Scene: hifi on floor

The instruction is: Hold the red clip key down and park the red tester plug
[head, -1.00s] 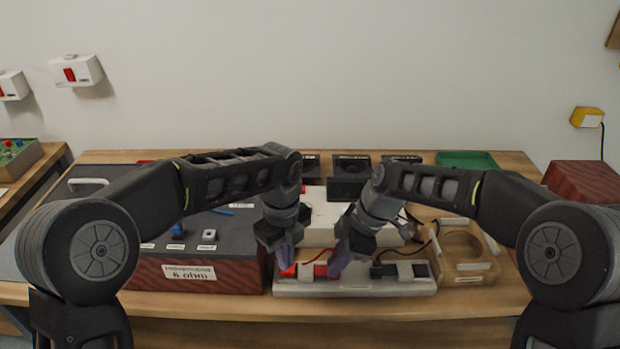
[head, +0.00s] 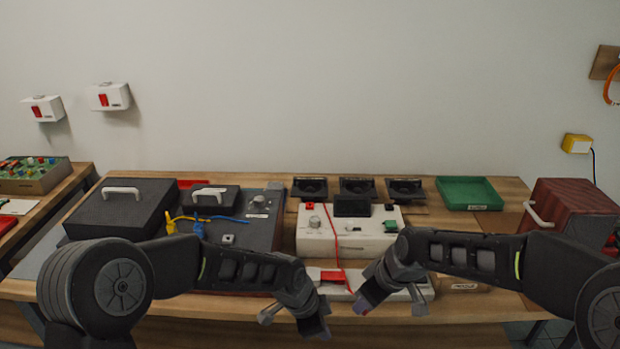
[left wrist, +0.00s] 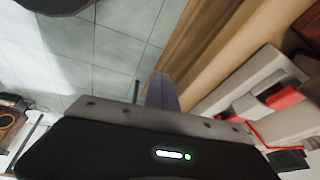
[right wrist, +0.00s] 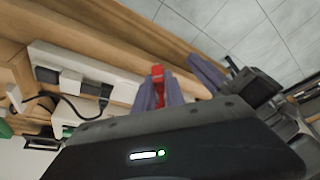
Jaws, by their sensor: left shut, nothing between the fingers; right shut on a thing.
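The red clip key (head: 333,277) is on the white strip (head: 415,291) near the table's front edge. It also shows in the left wrist view (left wrist: 286,98), with nothing on it. My right gripper (head: 362,305) is in front of the strip, shut on the red tester plug, whose red end sticks out between the fingertips in the right wrist view (right wrist: 157,73). A red cable (head: 337,245) runs from the white tester (head: 370,235) down towards the strip. My left gripper (head: 324,332) is shut and empty, left of the right one, in front of the table edge and apart from the key.
A dark box with yellow and blue leads (head: 232,219) stands left. Black speakers (head: 357,187) and a green tray (head: 468,193) are behind. My forearms hide part of the table's front.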

